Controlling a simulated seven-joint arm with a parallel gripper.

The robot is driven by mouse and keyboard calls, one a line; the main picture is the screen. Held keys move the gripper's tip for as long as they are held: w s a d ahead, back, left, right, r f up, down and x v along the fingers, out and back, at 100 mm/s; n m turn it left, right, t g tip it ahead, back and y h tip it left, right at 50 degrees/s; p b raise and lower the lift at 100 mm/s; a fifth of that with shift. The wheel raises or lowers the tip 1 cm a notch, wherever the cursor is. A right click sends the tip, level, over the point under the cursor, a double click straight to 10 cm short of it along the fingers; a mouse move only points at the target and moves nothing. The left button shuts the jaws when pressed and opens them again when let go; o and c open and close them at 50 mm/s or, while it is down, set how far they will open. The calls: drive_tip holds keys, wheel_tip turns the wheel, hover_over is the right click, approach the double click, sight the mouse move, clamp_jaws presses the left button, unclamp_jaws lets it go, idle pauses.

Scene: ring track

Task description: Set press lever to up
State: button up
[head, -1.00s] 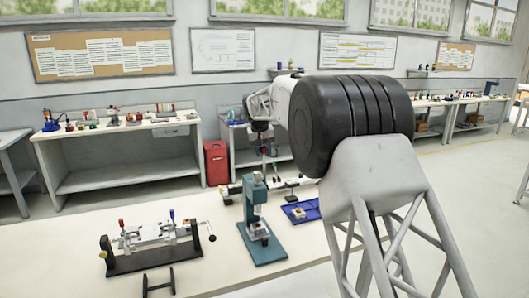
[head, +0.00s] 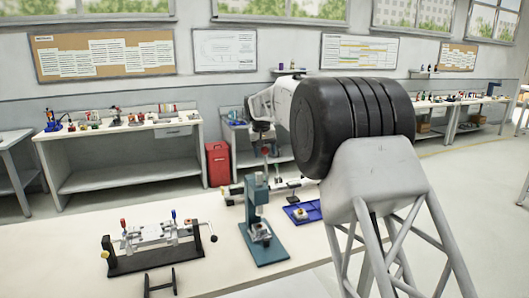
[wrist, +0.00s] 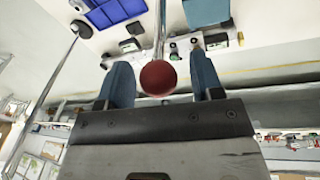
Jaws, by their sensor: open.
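The teal press (head: 258,215) stands on the near table, left of my arm. Its lever has a red ball knob (head: 265,151) above the press head, so the lever appears raised; its exact angle is hard to tell. My gripper (head: 262,133) is pointed down just above the knob. In the wrist view, the two blue fingers of my gripper (wrist: 163,78) are apart, and the red knob (wrist: 158,77) shows in the gap between them, with its metal rod leading away. I cannot tell whether either finger touches the knob.
A clamp fixture (head: 155,243) with red and blue handles stands on the table to the left. A blue tray (head: 303,212) lies right of the press. A small black stand (head: 160,282) is at the front. The table between the fixture and press is clear.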

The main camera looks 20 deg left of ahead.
drive_tip(key=shift+s+a+r, duration=0.1)
drive_tip(key=shift+s+r, duration=0.15)
drive_tip(key=shift+r, duration=1)
drive_tip(key=shift+s+a+r, duration=0.1)
drive_tip(key=shift+s+r, duration=0.1)
drive_tip(key=shift+r, duration=1.05)
drive_tip(key=shift+s+r, duration=0.25)
drive_tip(key=shift+r, duration=1)
drive_tip(key=shift+d, duration=0.1)
